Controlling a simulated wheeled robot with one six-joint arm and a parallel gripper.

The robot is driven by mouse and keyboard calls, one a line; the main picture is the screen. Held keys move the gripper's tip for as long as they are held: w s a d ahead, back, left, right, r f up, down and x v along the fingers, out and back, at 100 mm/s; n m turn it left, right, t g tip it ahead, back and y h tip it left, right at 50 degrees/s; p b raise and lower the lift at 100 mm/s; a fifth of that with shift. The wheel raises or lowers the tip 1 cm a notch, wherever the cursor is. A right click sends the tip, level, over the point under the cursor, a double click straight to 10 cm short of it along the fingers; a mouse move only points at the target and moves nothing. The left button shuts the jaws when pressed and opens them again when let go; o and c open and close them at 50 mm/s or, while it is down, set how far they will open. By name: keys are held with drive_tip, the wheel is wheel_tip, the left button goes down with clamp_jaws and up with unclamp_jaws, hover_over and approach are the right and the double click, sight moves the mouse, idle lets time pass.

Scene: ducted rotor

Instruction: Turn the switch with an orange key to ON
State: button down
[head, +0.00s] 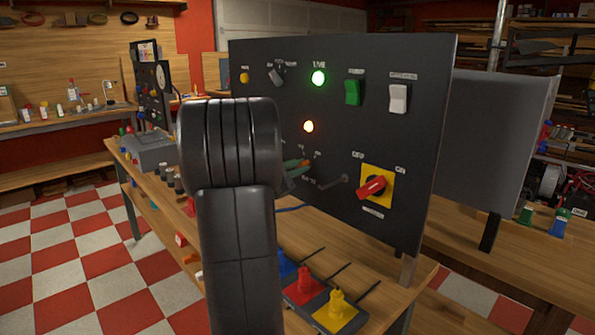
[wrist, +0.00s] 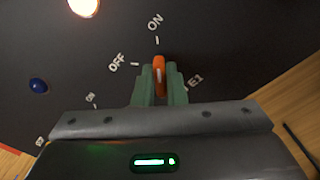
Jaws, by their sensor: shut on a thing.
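The orange key (wrist: 159,75) sits in a switch on the black panel. The green fingers of my gripper (wrist: 160,86) are shut on it, one on each side. The key's long side and its pale line run up the wrist view, in line with the tick under the ON label (wrist: 155,22). The OFF label (wrist: 117,62) is to the left of the key. In the head view the green fingers (head: 297,168) reach the panel, and the key is hidden behind my gripper and arm.
The black panel (head: 335,75) also holds a lit green lamp (head: 318,78), a lit orange lamp (head: 308,126), a green rocker (head: 352,92), a white rocker (head: 398,98) and a red handle (head: 371,188) on a yellow plate. Colored blocks (head: 305,287) stand on the bench below.

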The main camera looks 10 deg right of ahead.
drive_tip(key=c, duration=1.5)
unclamp_jaws()
drive_tip(key=v, duration=1.3)
drive_tip(key=shift+s+a, duration=0.25)
drive_tip(key=shift+a, duration=0.1)
drive_tip(key=x, duration=1.4)
drive_tip(key=shift+s+a, duration=0.1)
drive_tip(key=shift+a, duration=0.05)
